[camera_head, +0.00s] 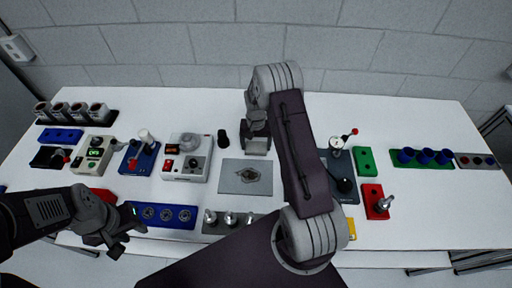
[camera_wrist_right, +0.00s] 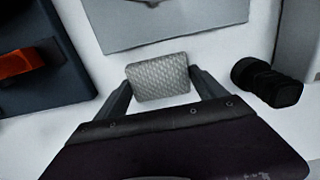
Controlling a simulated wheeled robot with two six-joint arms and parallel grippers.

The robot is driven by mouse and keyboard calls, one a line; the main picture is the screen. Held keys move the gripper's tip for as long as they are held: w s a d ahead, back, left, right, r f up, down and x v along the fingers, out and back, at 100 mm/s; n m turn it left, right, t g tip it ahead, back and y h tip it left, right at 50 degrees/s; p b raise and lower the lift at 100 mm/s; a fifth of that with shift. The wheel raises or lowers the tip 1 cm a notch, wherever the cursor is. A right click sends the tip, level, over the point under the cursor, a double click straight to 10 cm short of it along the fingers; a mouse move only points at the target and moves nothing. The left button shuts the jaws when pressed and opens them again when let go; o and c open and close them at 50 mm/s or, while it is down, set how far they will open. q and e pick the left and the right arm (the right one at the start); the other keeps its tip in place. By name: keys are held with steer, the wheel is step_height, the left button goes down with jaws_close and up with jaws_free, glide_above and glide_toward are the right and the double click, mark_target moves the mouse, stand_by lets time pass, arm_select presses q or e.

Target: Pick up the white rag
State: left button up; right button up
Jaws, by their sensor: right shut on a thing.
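The white rag (camera_wrist_right: 158,77) shows in the right wrist view as a small, light grey-white textured piece. It sits between the two fingers of my right gripper (camera_wrist_right: 160,84), which is shut on it. In the head view my right gripper (camera_head: 257,140) is at the back middle of the table, with the pale rag (camera_head: 257,148) at its tips. I cannot tell whether the rag touches the table. My left gripper (camera_head: 132,211) is at the front left, near a blue block with round sockets; its fingers are too small to read.
A black knob-like cylinder (camera_wrist_right: 265,83) lies beside the right gripper. A grey plate (camera_head: 246,177) is in front of it. A control box (camera_head: 186,158) stands to the left. Blue cups on a green base (camera_head: 423,158) are at the right. The back right of the table is clear.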

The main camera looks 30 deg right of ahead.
mark_target(258, 147)
steer(key=shift+d+r, duration=0.1)
steer(key=shift+r, duration=0.1)
steer(key=r, duration=0.1)
steer(key=r+b, duration=0.1)
steer(key=r, duration=0.2)
steer(key=shift+s+d, duration=0.25)
steer(key=shift+s, duration=0.15)
steer(key=s+d+r+b, duration=0.1)
steer(key=s+d+r, duration=0.1)
steer(key=s, duration=0.3)
steer(key=s+d+r+b, duration=0.1)
steer(key=s+d+r, duration=0.1)
steer(key=s+r, duration=0.2)
steer(key=shift+s+d+r, duration=0.25)
steer(key=shift+s+d, duration=0.05)
steer(key=shift+s, duration=0.05)
steer(key=o, duration=0.8)
steer(key=shift+w, duration=0.1)
steer(key=c, duration=0.7)
